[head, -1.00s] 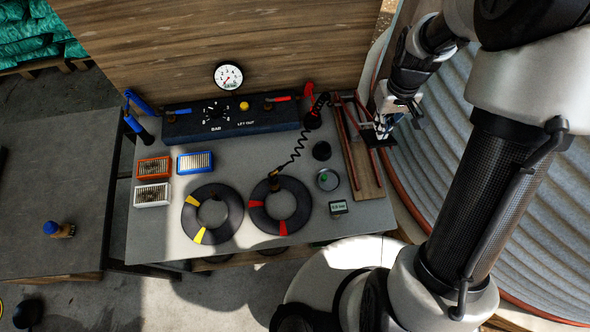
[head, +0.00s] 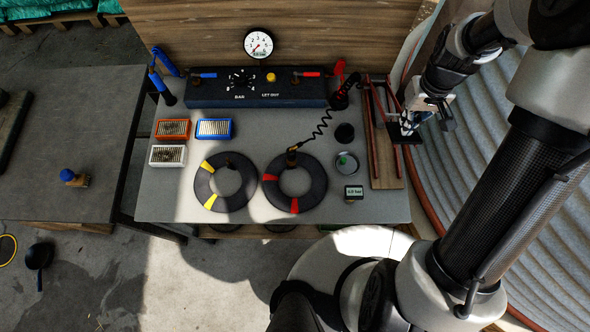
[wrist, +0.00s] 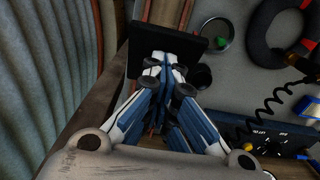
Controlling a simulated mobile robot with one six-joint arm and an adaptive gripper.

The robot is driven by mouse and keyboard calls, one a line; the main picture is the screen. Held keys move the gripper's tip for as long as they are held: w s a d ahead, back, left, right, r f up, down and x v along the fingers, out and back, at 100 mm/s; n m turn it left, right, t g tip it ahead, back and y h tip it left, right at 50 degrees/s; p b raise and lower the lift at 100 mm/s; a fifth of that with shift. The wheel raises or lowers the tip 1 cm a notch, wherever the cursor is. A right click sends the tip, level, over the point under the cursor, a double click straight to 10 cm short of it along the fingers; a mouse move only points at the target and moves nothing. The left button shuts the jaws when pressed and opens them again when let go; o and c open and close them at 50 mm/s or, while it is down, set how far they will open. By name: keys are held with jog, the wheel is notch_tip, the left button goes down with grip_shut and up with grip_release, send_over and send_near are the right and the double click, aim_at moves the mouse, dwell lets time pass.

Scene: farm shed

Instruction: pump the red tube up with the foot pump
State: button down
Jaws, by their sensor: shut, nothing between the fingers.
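The red tube (head: 318,186), a black ring with red bands, lies flat on the grey bench. A coiled black hose (head: 320,128) runs from the red-handled fitting (head: 340,92) to the brass valve (head: 291,157) on it. The foot pump (head: 386,172) stands on a wooden board at the bench's right end, with red bars and a black pedal plate (head: 403,138). My gripper (head: 408,127) is shut and empty, its tips at the pedal plate. In the wrist view the fingertips (wrist: 163,58) overlap the black plate (wrist: 192,40); whether they touch is unclear.
A yellow-banded ring (head: 205,187) lies left of the red tube. A dark panel (head: 210,93) and a white dial (head: 258,43) are behind. A corrugated tank (head: 490,190) stands close on the right.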

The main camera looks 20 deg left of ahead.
jog(key=shift+s+d+f+b, duration=0.15)
jog(key=shift+f+b, duration=0.6)
jog(key=shift+f, duration=0.4)
jog(key=shift+s+a+f+b, duration=0.15)
jog(key=shift+f+b, duration=0.55)
jog(key=shift+f, duration=0.4)
jog(key=shift+d, duration=0.1)
jog(key=shift+s+f+b, duration=0.55)
jog(key=shift+f+b, duration=1.55)
jog(key=shift+f, duration=0.7)
jog(key=r+p, duration=0.3)
jog(key=r, duration=0.1)
jog(key=w+r+p, duration=0.1)
jog(key=r+p, duration=0.3)
jog(key=r, duration=0.1)
jog(key=w+r+p, duration=0.1)
jog(key=r+p, duration=0.2)
jog(key=r, duration=0.1)
jog(key=shift+w+a+r, duration=0.15)
jog(key=shift+a+r, duration=0.05)
jog(key=shift+f, duration=0.15)
